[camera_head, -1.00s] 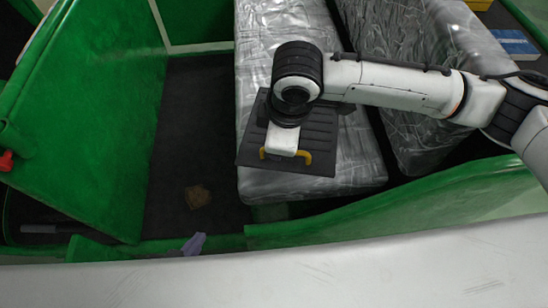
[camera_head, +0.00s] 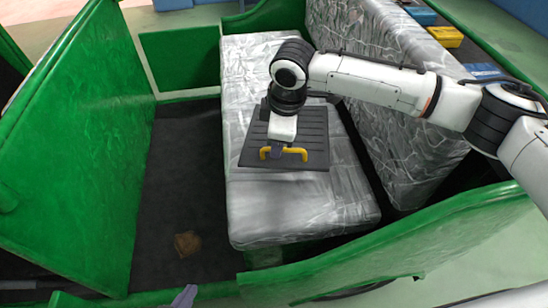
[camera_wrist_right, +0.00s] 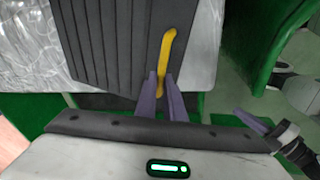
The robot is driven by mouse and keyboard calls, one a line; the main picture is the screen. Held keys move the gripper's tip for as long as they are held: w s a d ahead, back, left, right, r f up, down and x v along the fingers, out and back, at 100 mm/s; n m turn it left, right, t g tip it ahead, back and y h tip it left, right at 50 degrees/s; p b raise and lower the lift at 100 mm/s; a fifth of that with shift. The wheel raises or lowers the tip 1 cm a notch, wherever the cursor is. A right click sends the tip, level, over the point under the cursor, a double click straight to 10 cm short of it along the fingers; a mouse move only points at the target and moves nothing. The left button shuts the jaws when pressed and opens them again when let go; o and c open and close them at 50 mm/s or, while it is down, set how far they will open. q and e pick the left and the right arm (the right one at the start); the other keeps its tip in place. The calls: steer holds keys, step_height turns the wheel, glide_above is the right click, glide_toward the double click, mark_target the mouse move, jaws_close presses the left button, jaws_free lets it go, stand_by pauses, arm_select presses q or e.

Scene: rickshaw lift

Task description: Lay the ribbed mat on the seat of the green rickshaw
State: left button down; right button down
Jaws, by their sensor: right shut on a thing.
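The ribbed mat (camera_head: 312,130) is a dark grey square with a yellow handle (camera_head: 295,152) at its near edge. It is over the silver, crinkled seat (camera_head: 290,210) of the green rickshaw (camera_head: 90,140); I cannot tell whether it touches the seat. My right gripper (camera_head: 285,150) is shut on the handle; the right wrist view shows its purple fingers (camera_wrist_right: 160,95) on either side of the yellow handle. Of my left gripper (camera_head: 185,297), only a purple fingertip shows at the bottom of the head view, so its opening is hidden.
The silver backrest (camera_head: 390,80) rises right of the seat, beneath my right arm. A green side panel (camera_head: 390,245) runs along the near side. A brown patch (camera_head: 187,243) lies on the dark footwell floor. A yellow box (camera_head: 446,36) stands behind the backrest.

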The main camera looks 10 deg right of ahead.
steer(key=w+b, duration=0.1)
steer(key=w+d+b, duration=0.1)
steer(key=w, duration=0.1)
steer(key=shift+w+f, duration=0.15)
steer(key=shift+w+f+b, duration=0.1)
steer(key=shift+f+b, duration=0.1)
steer(key=shift+b, duration=0.1)
step_height(320, 180, down, 9)
steer(key=shift+r+b, duration=0.1)
steer(key=shift+b, duration=1.05)
steer(key=shift+f, duration=0.9)
steer(key=c, duration=1.8)
jaws_free()
steer(key=shift+o, duration=0.6)
steer(key=shift+f, duration=0.1)
steer(key=o, duration=1.5)
